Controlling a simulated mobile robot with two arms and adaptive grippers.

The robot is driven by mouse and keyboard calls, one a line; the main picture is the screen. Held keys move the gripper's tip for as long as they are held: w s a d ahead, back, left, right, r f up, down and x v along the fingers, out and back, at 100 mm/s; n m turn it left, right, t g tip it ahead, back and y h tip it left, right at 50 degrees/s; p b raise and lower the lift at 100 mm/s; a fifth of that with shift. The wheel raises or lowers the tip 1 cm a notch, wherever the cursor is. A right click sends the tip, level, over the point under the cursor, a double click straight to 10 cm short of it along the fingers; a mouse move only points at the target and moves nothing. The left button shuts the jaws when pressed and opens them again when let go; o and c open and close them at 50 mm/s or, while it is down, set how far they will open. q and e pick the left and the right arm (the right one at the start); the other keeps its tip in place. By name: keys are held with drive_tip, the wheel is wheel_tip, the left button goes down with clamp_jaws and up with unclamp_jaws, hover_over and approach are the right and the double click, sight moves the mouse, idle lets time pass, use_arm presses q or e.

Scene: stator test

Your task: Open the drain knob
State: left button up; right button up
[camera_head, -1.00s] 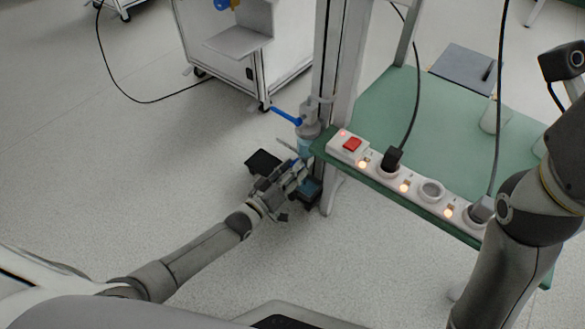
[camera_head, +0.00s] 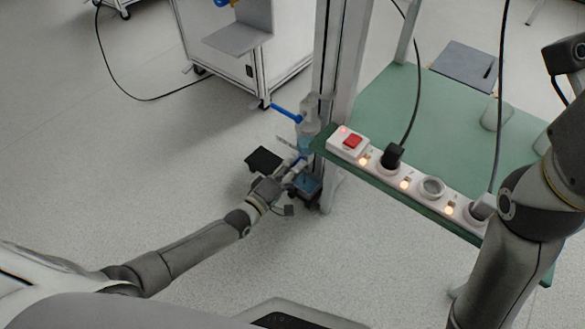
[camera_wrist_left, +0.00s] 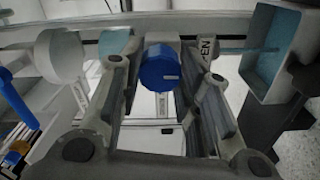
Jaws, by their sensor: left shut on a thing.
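The round blue drain knob (camera_wrist_left: 160,72) with a pale mark on its face shows in the left wrist view, between the fingers of my left gripper (camera_wrist_left: 160,95). My left gripper is shut on the knob. In the head view my left gripper (camera_head: 287,175) is low beside the post, below the bottle-like vessel with blue liquid (camera_head: 306,143). My right gripper is out of view.
A box with a blue inside (camera_wrist_left: 272,45) stands right of the gripper; a small blue tray (camera_head: 307,183) is near it in the head view. A green table (camera_head: 450,125) with a power strip (camera_head: 431,189) and cables is to the right. Open floor (camera_head: 130,180) lies left.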

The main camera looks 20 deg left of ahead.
use_arm(q)
drive_tip(key=shift+w+a+n, duration=0.1)
drive_tip(key=shift+n, duration=0.3)
drive_tip(key=o, duration=1.1)
drive_tip(key=shift+c, duration=0.2)
drive_tip(key=v, duration=1.2)
